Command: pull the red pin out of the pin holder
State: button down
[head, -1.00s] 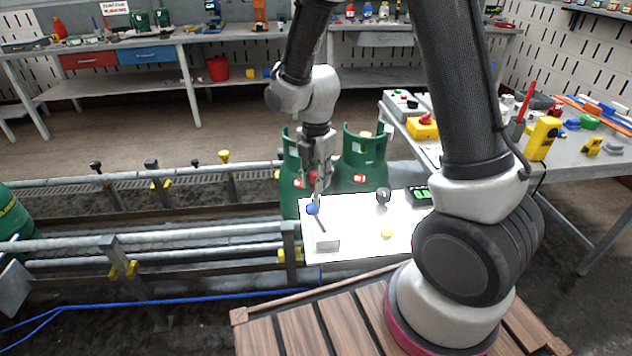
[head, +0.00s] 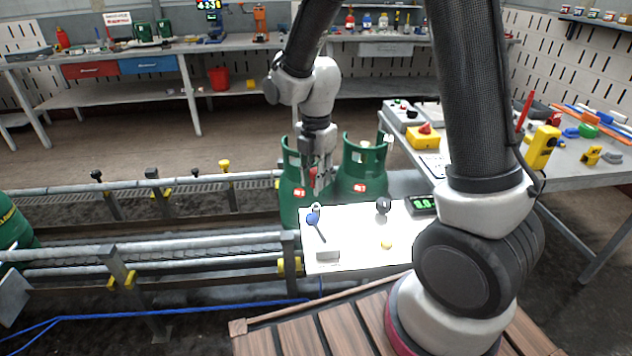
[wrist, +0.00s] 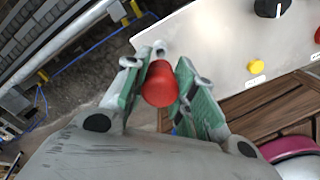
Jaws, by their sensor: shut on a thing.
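My gripper (head: 317,186) is above the far left corner of the white panel. It is shut on the red pin (head: 313,173). In the wrist view the pin's rounded red head (wrist: 160,84) sits between the two green-padded fingers (wrist: 162,98). The pin's lower part is hidden by the fingers. A small pale metal fitting (head: 316,208) at the panel's far left corner looks like the pin holder. It lies just below the fingertips. I cannot tell whether the pin's tip is clear of it.
The white panel (head: 350,262) carries a blue-knobbed lever (head: 313,219), a black knob (head: 383,205), a yellow button (head: 386,244) and a green display (head: 422,204). Green gas cylinders (head: 362,170) stand just behind. Conveyor rails (head: 190,243) run left. A cluttered table (head: 575,180) stands right.

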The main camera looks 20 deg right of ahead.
jog(key=shift+r, duration=2.65)
